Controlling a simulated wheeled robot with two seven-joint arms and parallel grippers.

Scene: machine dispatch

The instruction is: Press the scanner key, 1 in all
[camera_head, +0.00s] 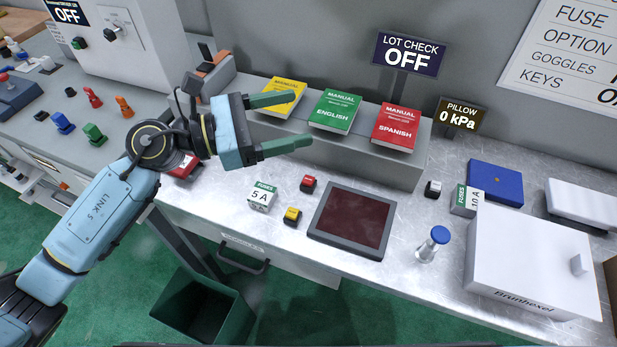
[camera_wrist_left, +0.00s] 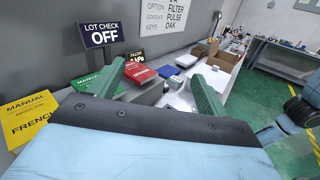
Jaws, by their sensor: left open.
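A dark red glass plate in a black frame (camera_head: 352,220), which looks like the scanner, lies flat on the metal bench in the head view. No part is labelled as its key. The lot check sign (camera_head: 407,55) reads OFF. My left gripper (camera_head: 302,120) is open and empty above the shelf of manuals, up and left of the plate. Its fingers also show in the left wrist view (camera_wrist_left: 157,70). My right gripper is out of view.
Yellow, green (camera_head: 335,111) and red (camera_head: 396,127) manuals lie on the raised shelf. Fuse boxes (camera_head: 262,196) stand on the bench. A white lidded box (camera_head: 530,262) fills the right side. A green bin (camera_head: 205,308) stands on the floor below.

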